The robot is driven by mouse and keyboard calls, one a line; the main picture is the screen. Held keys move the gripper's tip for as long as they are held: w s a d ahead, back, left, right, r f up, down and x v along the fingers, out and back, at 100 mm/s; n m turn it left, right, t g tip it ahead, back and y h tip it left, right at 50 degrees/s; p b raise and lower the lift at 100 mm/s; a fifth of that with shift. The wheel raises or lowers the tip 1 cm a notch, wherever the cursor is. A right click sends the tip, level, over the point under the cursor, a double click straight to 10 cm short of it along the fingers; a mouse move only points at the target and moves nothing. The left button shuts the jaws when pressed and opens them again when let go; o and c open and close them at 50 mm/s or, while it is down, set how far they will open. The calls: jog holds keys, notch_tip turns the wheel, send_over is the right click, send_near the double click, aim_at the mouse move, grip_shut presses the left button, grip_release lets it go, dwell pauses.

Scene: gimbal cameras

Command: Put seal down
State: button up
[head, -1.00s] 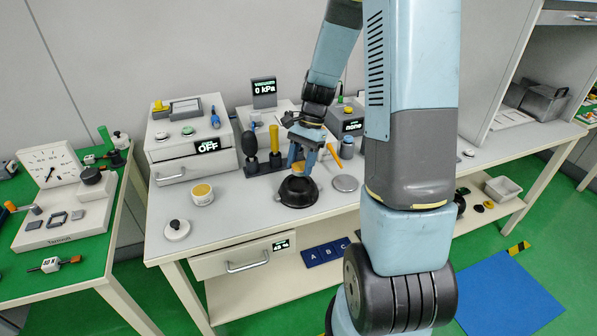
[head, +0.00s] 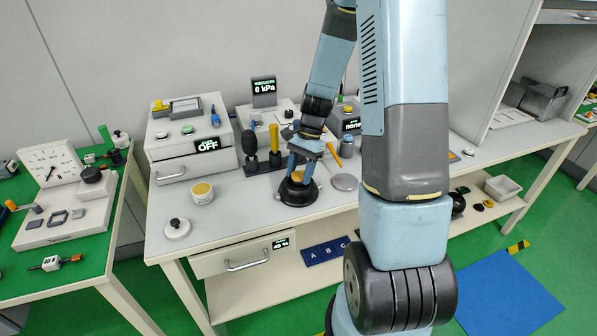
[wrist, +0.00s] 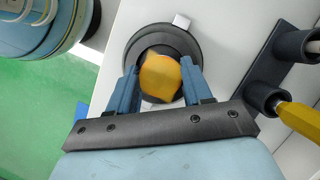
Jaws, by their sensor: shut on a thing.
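My gripper (head: 301,172) is shut on a yellow-orange piece, which I take to be the seal (wrist: 160,78). In the wrist view the piece sits between the two blue fingers, over the middle of a black round bowl-like holder (wrist: 138,45). In the head view this black holder (head: 300,198) stands on the white bench, and the fingertips reach down to its opening. The seal shows there as a small yellow patch (head: 297,177) between the fingers. I cannot tell whether the seal touches the holder's inside.
A black rack (head: 262,165) with a yellow-handled tool (head: 274,138) stands close left of my gripper. A flat grey disc (head: 345,182) lies to the right. A cream jar (head: 202,193) and a white knobbed lid (head: 177,229) stand left, with bare bench between.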

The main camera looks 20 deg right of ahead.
jog(key=shift+s+f, duration=0.2)
jog(key=shift+f, duration=0.1)
jog(key=o, duration=1.3)
jog(key=shift+s+f, duration=0.1)
jog(key=shift+r, duration=0.5)
jog(key=w+v, duration=0.1)
jog(key=v, duration=1.1)
jog(key=shift+s+a+r+n+t+h, duration=0.7)
jog(key=shift+s+r+n+t, duration=0.9)
jog(key=shift+s+r, duration=1.8)
jog(key=shift+s+a+r+n+t+h, duration=0.5)
jog(key=shift+s+a+r+n+t, duration=0.5)
jog(key=shift+s+r+n, duration=2.3)
jog(key=shift+s+a+r+n+t+h, duration=0.65)
jog(key=shift+s+r+t, duration=1.25)
jog(key=shift+s, duration=2.8)
jog(key=shift+r+g, duration=0.45)
jog(key=shift+g, duration=0.05)
